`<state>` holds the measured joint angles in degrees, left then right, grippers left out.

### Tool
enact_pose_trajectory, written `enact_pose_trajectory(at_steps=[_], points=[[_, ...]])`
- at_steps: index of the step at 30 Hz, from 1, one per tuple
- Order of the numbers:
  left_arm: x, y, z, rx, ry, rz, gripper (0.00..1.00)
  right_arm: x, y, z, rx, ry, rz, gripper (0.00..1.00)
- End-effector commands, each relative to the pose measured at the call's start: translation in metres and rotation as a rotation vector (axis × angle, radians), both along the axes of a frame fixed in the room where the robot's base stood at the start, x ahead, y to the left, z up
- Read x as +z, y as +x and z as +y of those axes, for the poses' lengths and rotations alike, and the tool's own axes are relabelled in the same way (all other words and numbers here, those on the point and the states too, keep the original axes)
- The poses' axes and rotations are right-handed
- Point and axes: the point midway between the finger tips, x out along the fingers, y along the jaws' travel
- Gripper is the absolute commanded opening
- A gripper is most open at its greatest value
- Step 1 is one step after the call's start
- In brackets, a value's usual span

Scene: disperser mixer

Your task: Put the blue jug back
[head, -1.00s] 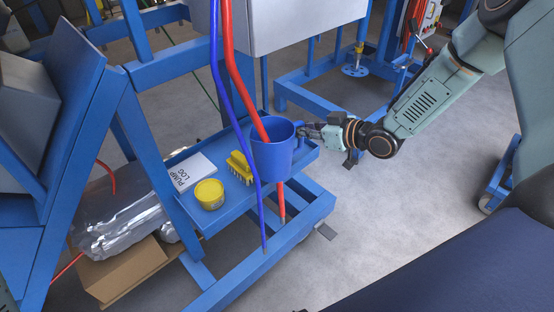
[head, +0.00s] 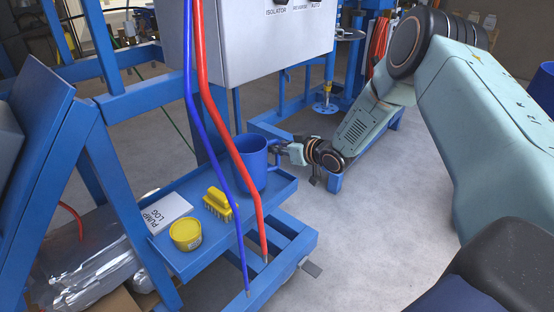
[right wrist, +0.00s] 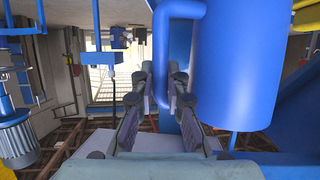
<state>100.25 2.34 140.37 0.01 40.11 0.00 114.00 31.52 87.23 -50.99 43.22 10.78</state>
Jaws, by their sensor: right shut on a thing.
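The blue jug (head: 250,165) is upright at the right end of the blue tray shelf (head: 210,243). Its base overlaps the shelf in the picture; I cannot tell whether it rests there or hangs just above. My right gripper (head: 280,149) is at the jug's right side, shut on its handle. In the right wrist view the fingers (right wrist: 163,88) are on both sides of the jug's handle (right wrist: 162,60), and the jug's body (right wrist: 235,65) is to the right. My left gripper is not in view.
A red hose (head: 228,140) and a blue hose (head: 201,120) hang in front of the shelf; the red one crosses the jug's left edge. A yellow brush (head: 217,204), a yellow tub (head: 185,234) and a pump log (head: 165,212) lie on the shelf. A grey cabinet (head: 265,45) is above.

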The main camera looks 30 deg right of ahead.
Motion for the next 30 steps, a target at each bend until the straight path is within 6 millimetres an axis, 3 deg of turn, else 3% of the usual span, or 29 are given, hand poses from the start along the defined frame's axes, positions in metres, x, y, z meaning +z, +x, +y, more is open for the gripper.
enact_pose_trajectory(at_steps=[6,17,18,24,30], points=[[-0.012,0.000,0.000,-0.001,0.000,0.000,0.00,-0.031,0.000,0.000,0.001,-0.001,0.001,0.00],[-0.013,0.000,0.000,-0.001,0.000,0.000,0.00,-0.033,0.000,0.000,0.000,0.000,-0.001,0.00],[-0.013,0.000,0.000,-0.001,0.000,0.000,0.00,-0.033,0.000,0.000,0.000,0.000,0.000,0.15],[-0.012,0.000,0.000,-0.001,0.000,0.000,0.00,-0.033,0.000,0.000,0.000,0.000,0.001,0.32],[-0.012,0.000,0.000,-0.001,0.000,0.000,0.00,-0.033,0.000,0.000,0.000,0.000,0.001,0.36]])
